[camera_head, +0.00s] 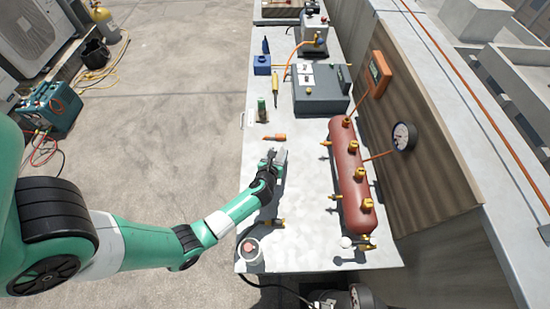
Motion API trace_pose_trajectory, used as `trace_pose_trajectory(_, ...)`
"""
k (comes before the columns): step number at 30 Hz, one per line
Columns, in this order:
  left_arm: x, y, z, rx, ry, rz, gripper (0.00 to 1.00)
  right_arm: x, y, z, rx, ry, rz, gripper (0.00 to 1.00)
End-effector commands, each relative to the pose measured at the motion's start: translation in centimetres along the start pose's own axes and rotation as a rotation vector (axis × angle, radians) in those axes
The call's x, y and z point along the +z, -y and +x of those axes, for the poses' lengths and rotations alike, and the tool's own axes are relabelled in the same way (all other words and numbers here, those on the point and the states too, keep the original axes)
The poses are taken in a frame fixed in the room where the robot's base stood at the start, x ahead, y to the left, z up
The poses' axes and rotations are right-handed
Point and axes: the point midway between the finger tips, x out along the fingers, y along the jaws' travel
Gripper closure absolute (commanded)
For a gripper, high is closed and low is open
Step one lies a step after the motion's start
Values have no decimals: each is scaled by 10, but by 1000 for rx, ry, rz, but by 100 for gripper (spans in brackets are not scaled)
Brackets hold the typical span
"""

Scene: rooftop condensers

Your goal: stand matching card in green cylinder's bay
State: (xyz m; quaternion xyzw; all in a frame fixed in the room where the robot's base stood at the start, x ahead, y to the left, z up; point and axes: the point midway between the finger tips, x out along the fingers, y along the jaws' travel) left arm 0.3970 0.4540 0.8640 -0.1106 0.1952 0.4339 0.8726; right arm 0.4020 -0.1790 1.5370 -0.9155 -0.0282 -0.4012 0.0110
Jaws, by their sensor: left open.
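A small green cylinder (261,103) stands upright on the grey bench, just beyond my left gripper. What surrounds its foot is too small to make out, so I cannot tell the bay's shape. My left gripper (277,156) is open low over the bench, on the near side of the cylinder and left of the red tank. A pale grey piece shows at its fingers; I cannot tell whether it is a card or part of the gripper. Small white card-like patches (307,75) lie on a grey box. I cannot tell which card matches. My right gripper is not in view.
A long red tank (350,175) with brass fittings fills the bench's right side. A short orange piece (274,137) lies just beyond my left gripper. The grey box (322,100) and a blue block (262,65) stand farther back. A pale round device (250,250) is at the near left corner.

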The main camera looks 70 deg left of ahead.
Motion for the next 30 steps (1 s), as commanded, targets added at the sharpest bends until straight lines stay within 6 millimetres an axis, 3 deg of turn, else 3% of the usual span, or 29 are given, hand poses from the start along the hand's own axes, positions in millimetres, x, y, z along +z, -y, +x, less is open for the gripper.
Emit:
trace_pose_trajectory(9, 3, 1, -72, -5, -2, 4, 45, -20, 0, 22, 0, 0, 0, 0)
trace_pose_trajectory(15, 1, 1, -108, -4, -2, 3, 45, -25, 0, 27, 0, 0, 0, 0)
trace_pose_trajectory(19, 0, 0, -117, -1, 0, 1, 45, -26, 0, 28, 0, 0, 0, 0)
trace_pose_trajectory(30, 0, 0, -117, 0, 1, 0, 45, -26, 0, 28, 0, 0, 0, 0)
